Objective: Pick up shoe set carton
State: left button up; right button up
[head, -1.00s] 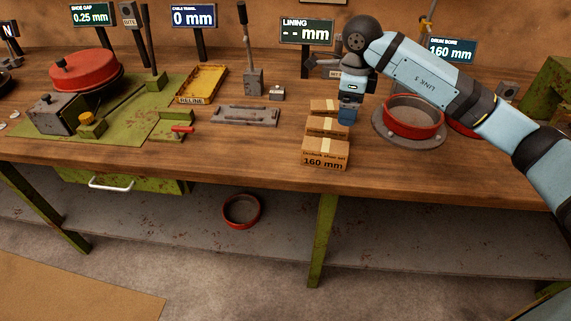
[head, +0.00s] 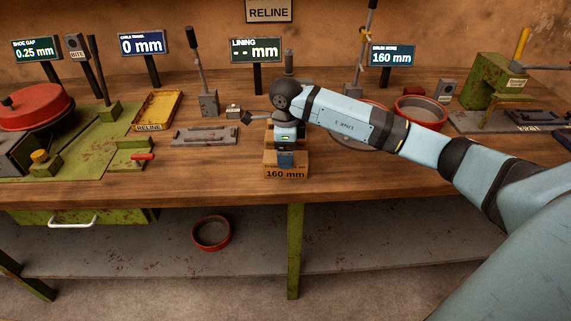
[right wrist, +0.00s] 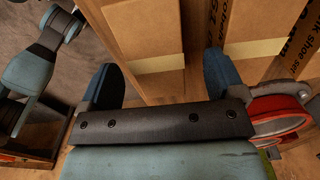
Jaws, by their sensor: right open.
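A row of brown shoe set cartons stands on the bench in the head view. The front carton (head: 272,172) is marked 160 mm; the ones behind it are mostly hidden by my right arm. My right gripper (head: 286,160) points down at the front carton, its blue fingers overlapping it. In the right wrist view the open gripper (right wrist: 160,80) has a carton with a pale tape strip (right wrist: 145,62) between its fingers. Another carton (right wrist: 255,45) with shoe set print stands to the right of the fingers. Contact with the carton cannot be told. My left gripper is out of view.
Red brake drums (head: 420,110) stand on the bench behind my right arm. A yellow tray (head: 157,110) and a grey plate fixture (head: 204,136) lie to the left. A red ring (head: 212,232) is on the lower shelf. The bench front left of the cartons is clear.

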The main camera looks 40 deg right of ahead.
aim_at(299, 171)
notch_tip(299, 171, down, 5)
jog(key=shift+s+a+r, duration=0.15)
jog(key=c, duration=1.2)
jog(key=shift+r, duration=0.1)
jog(key=shift+c, duration=1)
